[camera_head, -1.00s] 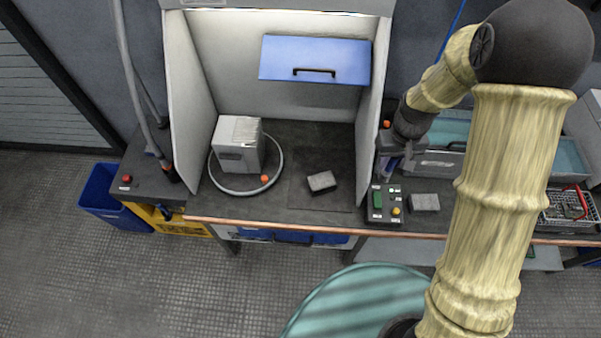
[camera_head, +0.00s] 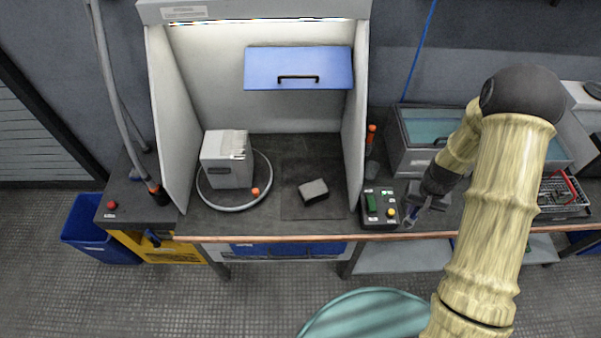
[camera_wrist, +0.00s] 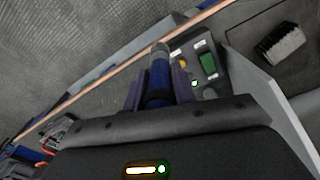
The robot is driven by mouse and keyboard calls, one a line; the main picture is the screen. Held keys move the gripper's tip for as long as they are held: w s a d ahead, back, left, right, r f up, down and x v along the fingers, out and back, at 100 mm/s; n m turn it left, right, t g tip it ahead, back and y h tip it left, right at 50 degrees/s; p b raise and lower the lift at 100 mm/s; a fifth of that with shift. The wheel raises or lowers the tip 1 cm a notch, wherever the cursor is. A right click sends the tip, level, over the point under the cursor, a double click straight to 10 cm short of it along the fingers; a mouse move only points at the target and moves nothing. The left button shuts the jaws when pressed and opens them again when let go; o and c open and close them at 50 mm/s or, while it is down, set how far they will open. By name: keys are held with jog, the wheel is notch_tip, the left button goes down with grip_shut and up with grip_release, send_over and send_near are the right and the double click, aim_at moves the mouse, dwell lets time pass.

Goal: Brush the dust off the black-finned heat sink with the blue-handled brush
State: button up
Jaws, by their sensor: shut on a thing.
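A dusty block with black fins, the heat sink (camera_head: 313,191), lies on the dark floor of the open-fronted booth. It also shows at the upper right of the wrist view (camera_wrist: 283,42). My gripper (camera_head: 418,208) is outside the booth, over the bench just right of the small button box. In the wrist view my gripper (camera_wrist: 158,90) is shut on the blue-handled brush (camera_wrist: 157,82), whose grey end points away from me. The brush is apart from the heat sink, with the booth's side wall between them. Its bristles are not clearly visible.
The button box (camera_head: 379,208) stands right of the booth wall (camera_head: 355,120). A grey box (camera_head: 227,160) sits inside a hose loop (camera_head: 262,195) in the booth. A lidded tank (camera_head: 410,150) and a wire basket (camera_head: 562,195) stand to the right. The booth floor around the heat sink is clear.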

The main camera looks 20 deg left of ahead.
jog(key=d+f+b, duration=0.2)
jog(key=f+b, duration=0.5)
jog(key=f, duration=0.3)
jog(key=d+f+m+b, duration=0.1)
jog(key=d+f+b, duration=0.1)
jog(key=f+b, duration=0.6)
jog(key=shift+f+b, duration=0.3)
jog(key=shift+f, duration=0.65)
